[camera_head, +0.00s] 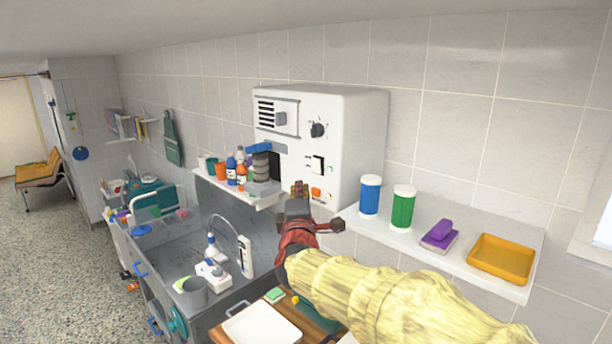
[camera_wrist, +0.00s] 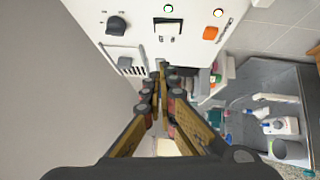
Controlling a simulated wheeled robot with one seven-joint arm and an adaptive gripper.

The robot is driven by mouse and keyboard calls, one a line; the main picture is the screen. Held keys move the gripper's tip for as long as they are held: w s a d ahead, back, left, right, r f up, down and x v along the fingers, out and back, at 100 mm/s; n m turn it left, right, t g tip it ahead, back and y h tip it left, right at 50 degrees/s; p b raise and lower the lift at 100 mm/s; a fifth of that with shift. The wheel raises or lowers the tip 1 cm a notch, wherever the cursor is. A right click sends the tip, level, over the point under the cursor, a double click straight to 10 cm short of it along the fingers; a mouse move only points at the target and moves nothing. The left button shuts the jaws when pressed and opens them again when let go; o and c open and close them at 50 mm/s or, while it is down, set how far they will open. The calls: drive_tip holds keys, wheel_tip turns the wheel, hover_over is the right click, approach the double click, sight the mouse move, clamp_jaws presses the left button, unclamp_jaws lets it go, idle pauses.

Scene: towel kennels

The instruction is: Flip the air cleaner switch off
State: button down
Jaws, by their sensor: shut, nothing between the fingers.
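The air cleaner (camera_head: 357,135) is a white box on the tiled wall, with a grille, a black knob (camera_head: 317,130) and an orange button (camera_head: 316,193). Between knob and orange button is a black-and-white switch (camera_head: 318,164). In the wrist view the switch (camera_wrist: 168,31) shows near the top, beside a lit green lamp (camera_wrist: 168,8). Which way the switch is flipped is too small to tell. My gripper (camera_head: 299,188) is in front of the panel's lower part, below the switch in the head view. Its fingers (camera_wrist: 161,72) are shut and empty, apart from the switch in the wrist view.
A shelf (camera_head: 372,233) right of the cleaner holds a blue canister (camera_head: 370,196), a green canister (camera_head: 403,208), a purple brush (camera_head: 439,235) and an orange tray (camera_head: 500,258). Bottles stand on the left shelf (camera_head: 233,188). A sink (camera_head: 222,253) lies below.

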drive_tip(key=p, duration=0.1)
approach(317, 166)
drive_tip(key=w+a+r, duration=0.1)
drive_tip(key=w+a, duration=0.2)
drive_tip(key=a, duration=0.2)
drive_tip(key=w, duration=0.1)
drive_tip(key=w+d, duration=0.2)
drive_tip(key=shift+w+d+r+p, duration=0.25)
drive_tip(key=shift+w+r+p, duration=0.1)
drive_tip(key=shift+r, duration=0.05)
drive_tip(key=shift+d+r, duration=0.1)
drive_tip(key=shift+d, duration=0.05)
